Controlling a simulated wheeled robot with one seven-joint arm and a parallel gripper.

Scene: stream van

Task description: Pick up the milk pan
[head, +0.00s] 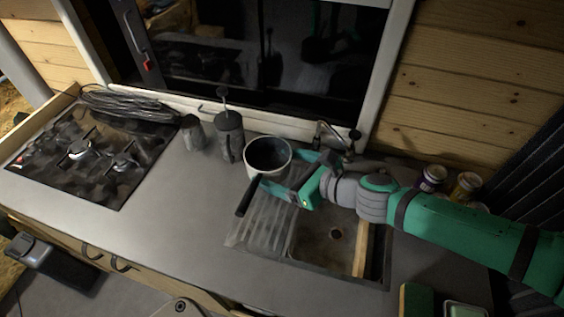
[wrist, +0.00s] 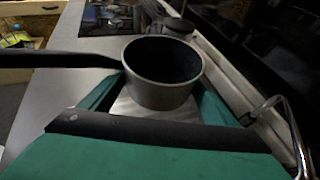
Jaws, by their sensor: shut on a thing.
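The milk pan (head: 268,153) is a small pale pan with a dark inside and a long black handle. In the head view it is at the back of the counter, by the sink's ridged drainer, with its handle toward the front left. My gripper (head: 272,174) reaches it from the right and is shut on it. In the wrist view the pan (wrist: 162,75) is upright between my green fingers (wrist: 155,95), with its handle pointing left. The pan's underside is hidden, so I cannot tell whether it touches the counter.
A stove (head: 92,152) with a coiled cable (head: 128,103) is at the left. A dark canister (head: 193,132) and a French press (head: 230,135) stand left of the pan. The sink (head: 325,245) and tap (head: 335,138) are to the right. The counter's front left is clear.

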